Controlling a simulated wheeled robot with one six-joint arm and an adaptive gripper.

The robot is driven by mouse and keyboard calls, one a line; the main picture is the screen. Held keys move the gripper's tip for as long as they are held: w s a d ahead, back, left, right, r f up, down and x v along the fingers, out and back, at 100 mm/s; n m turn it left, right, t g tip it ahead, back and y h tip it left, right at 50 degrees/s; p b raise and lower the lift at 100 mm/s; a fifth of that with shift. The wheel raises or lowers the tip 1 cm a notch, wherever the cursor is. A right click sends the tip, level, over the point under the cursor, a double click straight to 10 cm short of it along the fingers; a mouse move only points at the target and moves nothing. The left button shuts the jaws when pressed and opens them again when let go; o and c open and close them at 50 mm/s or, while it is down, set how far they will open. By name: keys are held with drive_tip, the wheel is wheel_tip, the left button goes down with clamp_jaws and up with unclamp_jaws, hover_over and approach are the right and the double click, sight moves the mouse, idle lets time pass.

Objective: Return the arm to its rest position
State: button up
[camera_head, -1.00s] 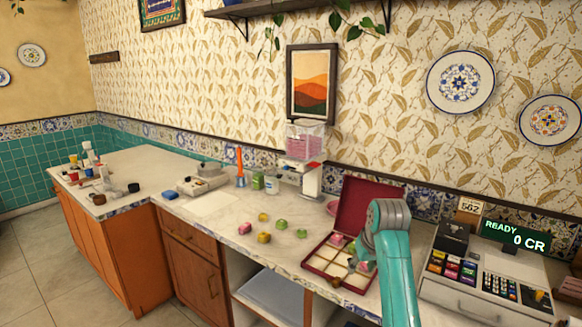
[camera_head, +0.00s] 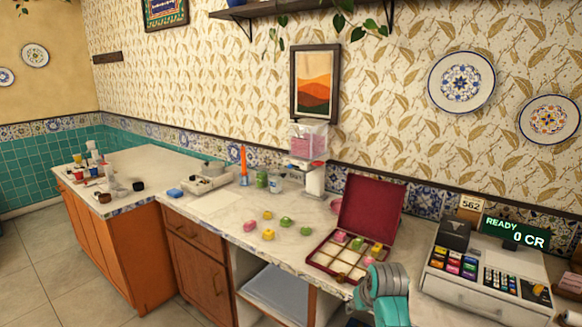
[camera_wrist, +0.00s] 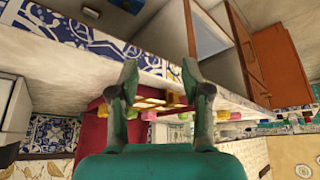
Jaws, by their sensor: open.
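My teal arm shows at the bottom right of the head view, low in front of the counter; its gripper end cannot be made out there. In the wrist view my gripper (camera_wrist: 163,75) is open, its two fingers apart with nothing held between them. The red box (camera_head: 313,258) stands open on the counter (camera_head: 215,212) behind my arm, its lid raised. Small pink, green and yellow pieces sit in its back compartments, and several front compartments are empty. The box also shows in the wrist view (camera_wrist: 92,130), beyond the fingers.
Several loose pieces, such as a pink one (camera_head: 250,226) and a green one (camera_head: 287,221), lie left of the box. A cash register (camera_head: 480,270) stands right of it. A dispenser (camera_head: 312,165) is at the back. Open shelves (camera_head: 275,295) lie below the counter.

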drive_tip(key=s+f+t, duration=0.3)
drive_tip(key=s+f, duration=1.5)
drive_tip(key=s, duration=0.2)
drive_tip(key=s+m+t, duration=0.1)
drive_tip(key=s+t, duration=0.1)
drive_tip(key=s, duration=1.4)
drive_tip(key=s+r+t, duration=0.2)
drive_tip(key=s+r, duration=0.7)
drive_tip(key=s, duration=0.2)
drive_tip(key=s+r+t, duration=0.2)
drive_tip(key=s+r, duration=0.6)
drive_tip(key=s, duration=0.4)
drive_tip(key=shift+a+r+h, duration=0.25)
drive_tip(key=shift+r+h, duration=0.05)
drive_tip(key=shift+r, duration=0.05)
